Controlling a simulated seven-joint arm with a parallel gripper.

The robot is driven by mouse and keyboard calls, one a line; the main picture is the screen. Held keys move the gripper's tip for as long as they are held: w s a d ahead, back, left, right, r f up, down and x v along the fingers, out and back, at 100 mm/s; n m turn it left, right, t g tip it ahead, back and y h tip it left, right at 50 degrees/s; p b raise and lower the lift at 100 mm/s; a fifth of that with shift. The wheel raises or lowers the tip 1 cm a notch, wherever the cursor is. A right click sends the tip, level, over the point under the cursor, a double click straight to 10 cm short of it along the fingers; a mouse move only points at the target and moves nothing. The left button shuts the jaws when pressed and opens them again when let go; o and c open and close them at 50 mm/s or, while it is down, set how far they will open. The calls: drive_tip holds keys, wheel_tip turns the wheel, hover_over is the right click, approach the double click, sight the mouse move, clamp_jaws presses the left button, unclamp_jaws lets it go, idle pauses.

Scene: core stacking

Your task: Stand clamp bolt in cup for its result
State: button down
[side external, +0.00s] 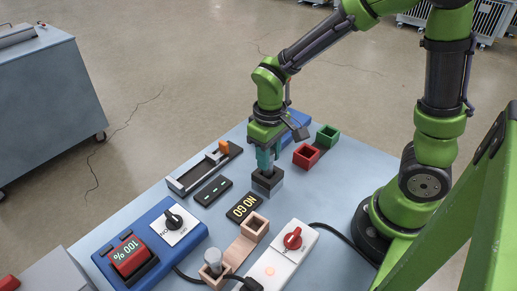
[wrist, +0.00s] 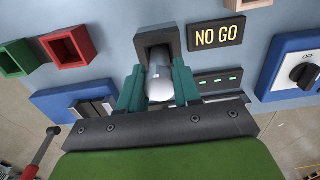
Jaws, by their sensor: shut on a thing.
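My gripper (side external: 265,158) points down over a dark square cup (side external: 268,184) near the middle of the bench. In the wrist view my gripper (wrist: 158,74) has its teal fingers shut on a pale grey round bolt (wrist: 159,84). The bolt's far end overlaps the opening of the dark cup (wrist: 157,38); I cannot tell how deep it sits. In the side view the fingers hide the bolt. A sign reading NO GO (side external: 242,208) lies beside the cup and also shows in the wrist view (wrist: 216,36).
A red cup (side external: 306,155) and a green cup (side external: 327,137) stand behind right. A dash display (side external: 213,190), a blue box with a 100 % display (side external: 129,255), a pink cup (side external: 255,225) and a white box with a red knob (side external: 292,239) crowd the front. Black cables cross the bench.

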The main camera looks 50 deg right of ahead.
drive_tip(key=shift+r, duration=0.1)
idle(0.4)
drive_tip(key=shift+r, duration=3.65)
drive_tip(key=s+d+f+m, duration=0.1)
drive_tip(key=s+d+f, duration=0.15)
drive_tip(key=d, duration=1.15)
drive_tip(key=f, duration=0.7)
drive_tip(key=shift+s, duration=0.2)
